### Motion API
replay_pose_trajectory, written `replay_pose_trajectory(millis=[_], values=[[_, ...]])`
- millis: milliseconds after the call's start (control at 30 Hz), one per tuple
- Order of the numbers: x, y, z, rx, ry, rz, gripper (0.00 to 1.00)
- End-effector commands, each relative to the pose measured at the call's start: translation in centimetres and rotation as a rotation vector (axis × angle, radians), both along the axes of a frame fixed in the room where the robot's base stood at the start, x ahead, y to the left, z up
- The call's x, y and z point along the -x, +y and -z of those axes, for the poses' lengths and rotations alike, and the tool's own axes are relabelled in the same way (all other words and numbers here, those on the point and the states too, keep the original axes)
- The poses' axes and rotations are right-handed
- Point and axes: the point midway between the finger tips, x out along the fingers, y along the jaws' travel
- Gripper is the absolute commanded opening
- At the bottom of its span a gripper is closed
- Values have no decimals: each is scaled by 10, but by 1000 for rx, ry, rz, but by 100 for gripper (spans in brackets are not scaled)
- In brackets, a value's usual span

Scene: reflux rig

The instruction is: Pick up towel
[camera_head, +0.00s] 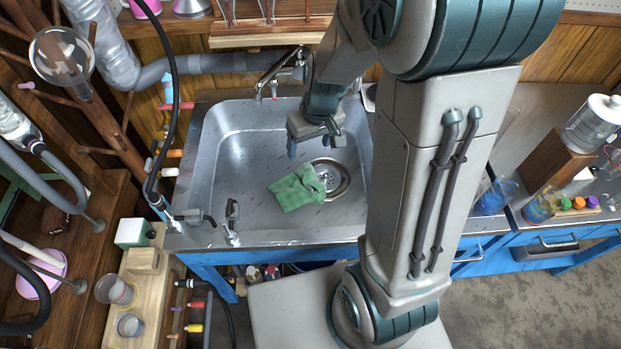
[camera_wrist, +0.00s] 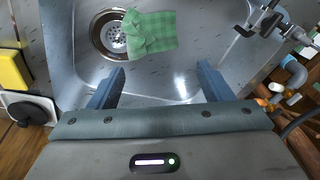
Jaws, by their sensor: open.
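A green checked towel (camera_head: 298,188) lies crumpled on the floor of the metal sink (camera_head: 225,165), partly over the drain (camera_head: 333,180). In the wrist view the towel (camera_wrist: 150,33) lies beyond my fingertips, to the right of the drain (camera_wrist: 112,38) and overlapping its edge. My gripper (camera_head: 315,146) is over the sink, above and behind the towel in the head view. In the wrist view my gripper (camera_wrist: 160,78) has its two blue fingers wide apart with nothing between them. The towel is apart from the fingers.
A faucet (camera_head: 280,70) stands at the sink's back edge. Small taps (camera_head: 232,220) rise at its front left. A yellow sponge-like block (camera_wrist: 14,72) shows beside the sink. The sink floor around the towel is clear.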

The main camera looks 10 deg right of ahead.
Motion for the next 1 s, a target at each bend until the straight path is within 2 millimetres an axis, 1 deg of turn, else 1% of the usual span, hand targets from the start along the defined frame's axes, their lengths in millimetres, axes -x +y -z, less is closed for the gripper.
replay_pose_trajectory(millis=[33,167,300,500,600,700,800,1000], values=[[-6,0,15,3,15,-13,73],[-21,-2,49,16,32,-50,73],[-33,-5,88,38,51,-91,73],[-42,-13,145,81,79,-149,73],[-43,-18,168,102,90,-174,73],[-42,-22,184,118,99,-193,73],[-42,-24,194,128,104,-203,73],[-42,-25,203,133,104,-210,73]])
